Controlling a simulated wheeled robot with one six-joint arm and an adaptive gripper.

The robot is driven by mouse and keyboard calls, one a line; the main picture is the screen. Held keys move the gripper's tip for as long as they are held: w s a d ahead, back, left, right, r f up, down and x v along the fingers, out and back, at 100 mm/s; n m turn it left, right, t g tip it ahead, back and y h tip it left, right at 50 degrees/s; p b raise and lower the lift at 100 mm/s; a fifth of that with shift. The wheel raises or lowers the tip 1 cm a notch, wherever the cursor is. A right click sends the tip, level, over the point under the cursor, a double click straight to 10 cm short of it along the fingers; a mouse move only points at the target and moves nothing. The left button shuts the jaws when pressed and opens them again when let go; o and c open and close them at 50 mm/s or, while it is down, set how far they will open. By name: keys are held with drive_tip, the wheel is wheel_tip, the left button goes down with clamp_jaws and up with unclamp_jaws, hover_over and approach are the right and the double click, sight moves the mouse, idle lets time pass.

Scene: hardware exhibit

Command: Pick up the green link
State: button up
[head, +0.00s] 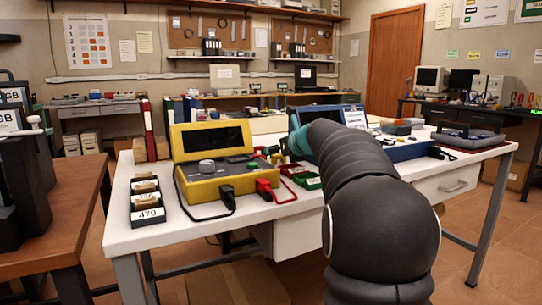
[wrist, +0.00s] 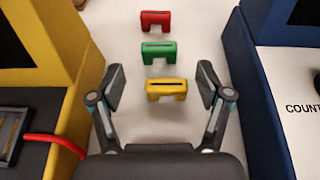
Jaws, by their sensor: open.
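The green link (wrist: 158,53) is a small bridge-shaped block with a dark slot along its top. In the wrist view it stands on the white table, in the middle of a row of links. It lies just beyond my fingertips. My gripper (wrist: 161,80) is open and empty, pointing down the gap between two instruments. A yellow link (wrist: 167,89) shows between the fingers, nearer than the green one; I cannot tell the height between them. A red link (wrist: 155,20) stands farther off.
The yellow instrument (head: 213,185) with black and red leads borders the gap on the left, and a blue case (wrist: 263,60) on the right. Small open red and green trays (head: 307,181) sit by the yellow instrument. A row of black boxes (head: 147,215) stands at the white table's left end.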

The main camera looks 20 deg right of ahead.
drive_tip(key=shift+x, duration=3.15)
drive_tip(key=shift+r, duration=0.1)
drive_tip(key=c, duration=1)
